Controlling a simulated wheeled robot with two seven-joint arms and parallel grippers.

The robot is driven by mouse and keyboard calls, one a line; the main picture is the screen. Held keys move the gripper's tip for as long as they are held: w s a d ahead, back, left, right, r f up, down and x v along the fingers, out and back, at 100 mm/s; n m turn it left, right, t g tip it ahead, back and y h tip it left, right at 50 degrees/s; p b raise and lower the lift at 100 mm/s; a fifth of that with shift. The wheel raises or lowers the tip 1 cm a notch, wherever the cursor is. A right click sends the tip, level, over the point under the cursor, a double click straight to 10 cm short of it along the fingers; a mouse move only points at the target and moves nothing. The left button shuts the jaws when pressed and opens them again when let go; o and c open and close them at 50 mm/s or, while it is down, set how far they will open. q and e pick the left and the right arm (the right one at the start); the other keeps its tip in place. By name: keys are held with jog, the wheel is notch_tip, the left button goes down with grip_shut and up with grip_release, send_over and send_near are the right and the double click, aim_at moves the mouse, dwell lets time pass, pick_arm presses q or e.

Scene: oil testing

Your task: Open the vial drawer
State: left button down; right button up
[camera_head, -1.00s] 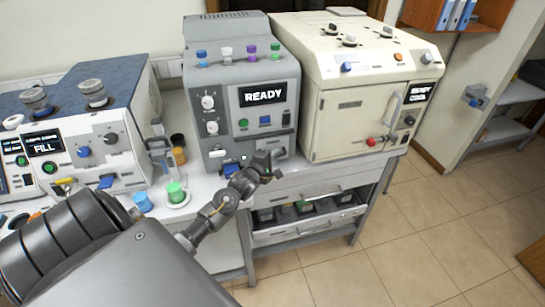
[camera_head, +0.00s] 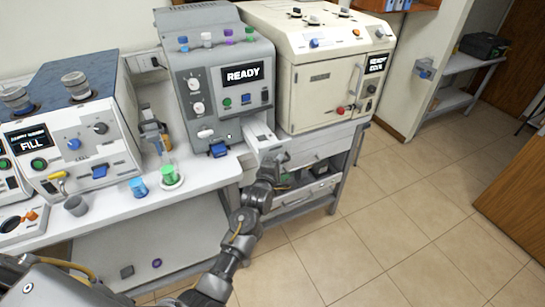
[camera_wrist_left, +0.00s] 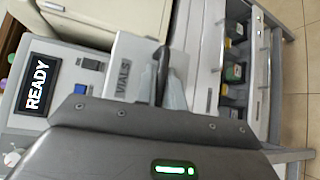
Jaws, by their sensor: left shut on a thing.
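The grey machine (camera_head: 222,90) with the READY display stands on the bench. In the left wrist view the drawer front, labelled VIALS (camera_wrist_left: 124,74), lies under my fingers. My left gripper (camera_head: 275,157) is at the drawer's front end, and it also shows in the left wrist view (camera_wrist_left: 166,88). It is shut on a dark handle (camera_wrist_left: 162,62) on the drawer front. The drawer's inside is not clearly visible. My right gripper is not in view.
A cream machine (camera_head: 316,80) stands right of the grey one. A lower drawer with dark bottles (camera_wrist_left: 236,72) is below. The tiled floor (camera_head: 400,210) is clear.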

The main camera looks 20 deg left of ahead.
pick_arm(q)
jog(key=shift+s+d, duration=0.15)
jog(key=c, duration=1.8)
grip_release()
jog(key=shift+s+a+r+b, duration=0.1)
jog(key=shift+s+r+b, duration=0.3)
jog(key=shift+s, duration=1.4)
jog(key=shift+s+a+r+b, duration=0.15)
jog(key=shift+s+b, duration=0.35)
jog(key=shift+s, duration=1.25)
jog(key=shift+s+d+r+b, duration=0.1)
jog(key=shift+s+r+b, duration=0.3)
jog(key=shift+s, duration=1.4)
